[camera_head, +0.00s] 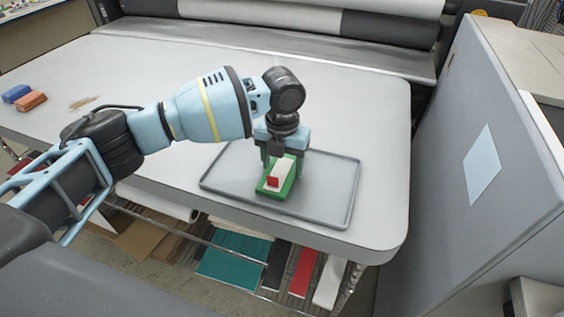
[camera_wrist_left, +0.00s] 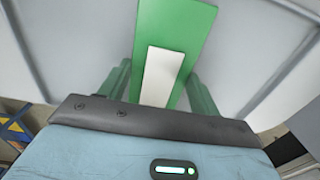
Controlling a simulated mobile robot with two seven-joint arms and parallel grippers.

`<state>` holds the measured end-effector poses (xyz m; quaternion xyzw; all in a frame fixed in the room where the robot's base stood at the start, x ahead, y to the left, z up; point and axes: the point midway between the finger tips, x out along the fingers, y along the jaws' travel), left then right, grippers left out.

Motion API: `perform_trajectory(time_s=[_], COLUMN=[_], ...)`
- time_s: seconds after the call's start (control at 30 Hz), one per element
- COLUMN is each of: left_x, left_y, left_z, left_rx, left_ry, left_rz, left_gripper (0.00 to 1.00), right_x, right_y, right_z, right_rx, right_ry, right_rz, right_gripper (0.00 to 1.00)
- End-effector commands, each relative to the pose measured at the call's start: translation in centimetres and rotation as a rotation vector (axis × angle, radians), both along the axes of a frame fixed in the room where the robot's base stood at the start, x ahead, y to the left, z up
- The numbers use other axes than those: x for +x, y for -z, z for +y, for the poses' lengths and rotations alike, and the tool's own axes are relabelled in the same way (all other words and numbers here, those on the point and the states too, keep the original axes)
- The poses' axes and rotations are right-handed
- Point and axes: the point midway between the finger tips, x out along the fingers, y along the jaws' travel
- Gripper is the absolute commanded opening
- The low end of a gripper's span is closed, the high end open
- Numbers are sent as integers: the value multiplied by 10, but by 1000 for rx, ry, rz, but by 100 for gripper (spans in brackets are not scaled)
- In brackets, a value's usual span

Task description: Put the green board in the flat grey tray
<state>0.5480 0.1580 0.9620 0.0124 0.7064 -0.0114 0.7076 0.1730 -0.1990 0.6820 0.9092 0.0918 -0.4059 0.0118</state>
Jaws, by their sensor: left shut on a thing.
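The green board (camera_head: 290,186) has a white strip on top and a small red block at its near end. In the head view it is inside the outline of the flat grey tray (camera_head: 327,217), left of its middle. My left gripper (camera_head: 279,160) points down and is shut on the board's far part. The left wrist view shows the green board (camera_wrist_left: 200,25) and its white strip between the two fingers. I cannot tell whether the board touches the tray floor. My right gripper is not in view.
The tray lies on a large grey table (camera_head: 384,120) near its front right corner. A blue block (camera_head: 16,93) and an orange block (camera_head: 31,101) are at the far left. A roller machine (camera_head: 300,22) stands behind, and a grey cabinet (camera_head: 500,120) at the right. Coloured sheets lie below the table.

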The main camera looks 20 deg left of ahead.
Motion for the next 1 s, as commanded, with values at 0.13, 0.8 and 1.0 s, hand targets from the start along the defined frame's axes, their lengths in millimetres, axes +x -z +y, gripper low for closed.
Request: perform_trajectory(time_s=[0.13, 0.8, 1.0], left_x=[0, 0, 0], left_y=[1, 5, -5], left_z=[0, 0, 0], left_rx=[-1, -1, -1], left_ry=[1, 1, 1], left_rz=[-2, -1, -3], left_gripper=[40, 85, 85], right_x=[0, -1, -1], right_y=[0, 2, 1], right_z=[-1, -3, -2], right_rx=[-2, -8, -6], right_ry=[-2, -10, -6], right_rz=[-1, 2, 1], right_gripper=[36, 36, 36])
